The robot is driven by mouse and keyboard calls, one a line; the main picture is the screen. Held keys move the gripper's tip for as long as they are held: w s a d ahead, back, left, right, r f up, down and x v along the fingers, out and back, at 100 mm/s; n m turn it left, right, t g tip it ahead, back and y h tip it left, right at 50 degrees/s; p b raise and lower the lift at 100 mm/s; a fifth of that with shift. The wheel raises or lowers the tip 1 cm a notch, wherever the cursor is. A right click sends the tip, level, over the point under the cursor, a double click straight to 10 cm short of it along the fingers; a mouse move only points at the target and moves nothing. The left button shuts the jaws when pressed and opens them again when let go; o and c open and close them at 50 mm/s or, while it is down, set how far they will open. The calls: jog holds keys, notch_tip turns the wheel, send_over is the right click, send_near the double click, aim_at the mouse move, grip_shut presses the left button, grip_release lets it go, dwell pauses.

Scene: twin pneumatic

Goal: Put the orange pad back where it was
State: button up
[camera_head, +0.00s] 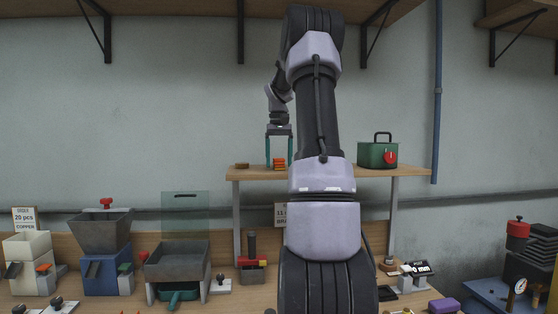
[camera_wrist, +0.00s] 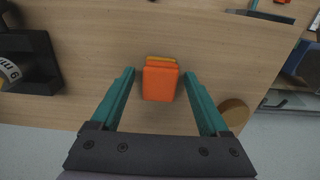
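The orange pad (camera_wrist: 160,84) lies on the wooden shelf, with a yellow-orange edge showing just beyond it in the wrist view; it looks like a small stack. In the head view the orange pad (camera_head: 279,163) shows as layered orange strips on the raised shelf (camera_head: 258,173). My gripper (camera_head: 279,166) points down over it. In the wrist view my gripper (camera_wrist: 159,72) is open, with one teal finger on each side of the pad and a visible gap on both sides. I cannot tell how deep the fingertips reach beside it.
A round wooden disc (camera_wrist: 234,114) lies on the shelf near the right finger. A green box with a red dial (camera_head: 378,154) stands at the shelf's right. A black holder (camera_wrist: 32,62) is at left in the wrist view. Hoppers and trays fill the bench below.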

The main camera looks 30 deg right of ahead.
jog(key=shift+r, duration=0.1)
notch_tip(320, 180, up, 12)
jog(key=s+a+r+n+t, duration=0.15)
jog(key=s+a, duration=0.35)
jog(key=a, duration=0.5)
jog(key=s+a+f+t+y, duration=0.1)
jog(key=s+a+f+t, duration=0.1)
jog(key=s+a+f, duration=0.4)
jog(key=s+a+f+t+y, duration=0.1)
jog(key=s+a+f+t, duration=0.2)
jog(key=s+a+f, duration=0.4)
jog(key=shift+s+a+t, duration=0.35)
jog(key=shift+s+a, duration=2.4)
jog(key=shift+s, duration=0.3)
jog(key=shift+m, duration=0.25)
